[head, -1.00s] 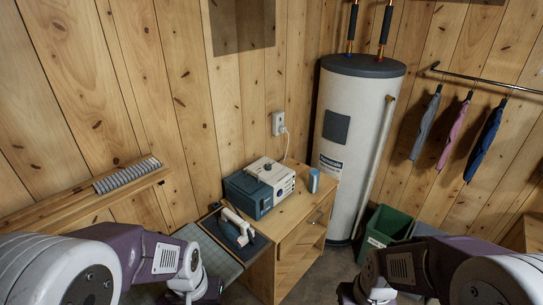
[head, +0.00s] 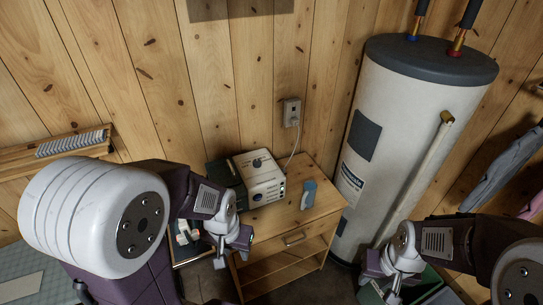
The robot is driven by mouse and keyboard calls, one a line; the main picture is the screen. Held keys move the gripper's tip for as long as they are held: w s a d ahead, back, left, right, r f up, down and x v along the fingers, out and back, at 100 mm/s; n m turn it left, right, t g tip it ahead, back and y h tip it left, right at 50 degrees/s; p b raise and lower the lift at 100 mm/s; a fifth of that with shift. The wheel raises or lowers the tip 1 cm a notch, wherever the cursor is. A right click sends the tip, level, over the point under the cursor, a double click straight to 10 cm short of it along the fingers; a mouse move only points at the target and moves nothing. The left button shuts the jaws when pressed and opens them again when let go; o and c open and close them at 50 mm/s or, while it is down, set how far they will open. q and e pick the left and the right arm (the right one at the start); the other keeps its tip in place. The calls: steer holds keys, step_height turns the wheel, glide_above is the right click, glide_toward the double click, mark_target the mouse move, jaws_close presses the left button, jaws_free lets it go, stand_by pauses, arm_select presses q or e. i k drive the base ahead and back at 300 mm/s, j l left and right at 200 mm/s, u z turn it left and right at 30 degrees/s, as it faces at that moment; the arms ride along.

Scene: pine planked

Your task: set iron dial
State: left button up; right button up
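The iron (head: 183,236), a small pale and dark shape, is mostly hidden behind my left arm in the head view. Its dial cannot be made out. My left gripper (head: 236,250) points down just right of the iron, in front of the wooden cabinet. My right gripper (head: 386,282) hangs low at the right, near the foot of the water heater and over the green bin. The fingers of both are too small and partly hidden to show whether they are open. Nothing is seen held in either.
The wooden cabinet (head: 290,220) carries a white box (head: 262,178), a dark box (head: 226,176) and a small blue item (head: 308,194). A water heater (head: 405,130) stands right of it, with a green bin (head: 428,288) below. A grey board (head: 25,272) shows lower left.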

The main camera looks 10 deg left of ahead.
mark_target(257, 164)
steer(key=i+l+u, duration=0.2)
steer(key=i, duration=0.35)
steer(key=i+l+u, duration=0.2)
steer(key=i+l, duration=0.15)
steer(key=i, duration=0.2)
